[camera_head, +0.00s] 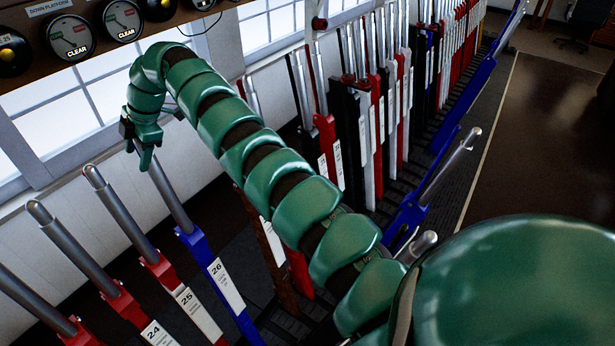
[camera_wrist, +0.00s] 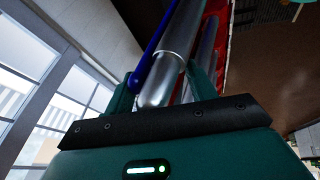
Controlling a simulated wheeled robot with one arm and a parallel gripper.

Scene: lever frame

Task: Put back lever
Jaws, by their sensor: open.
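Lever 26 (camera_head: 217,273) has a blue body with a white label and a bare metal handle. It leans up toward my gripper (camera_head: 147,158) at the left of the head view, and its top is hidden there. In the wrist view a round-ended metal handle (camera_wrist: 158,92) lies between the two fingers of my gripper (camera_wrist: 165,88), with a blue rod (camera_wrist: 155,45) beside it. The fingers are open around the handle; I cannot tell whether either touches it. Two blue levers, one nearer (camera_head: 420,200) and one farther (camera_head: 473,88), lean out to the right of the row.
Red levers 25 (camera_head: 186,295) and 24 (camera_head: 150,323) stand close left of lever 26. A dense row of upright levers (camera_head: 375,110) runs away behind my arm. An instrument shelf (camera_head: 90,60) hangs above by the windows. Brown floor (camera_head: 545,130) at right is clear.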

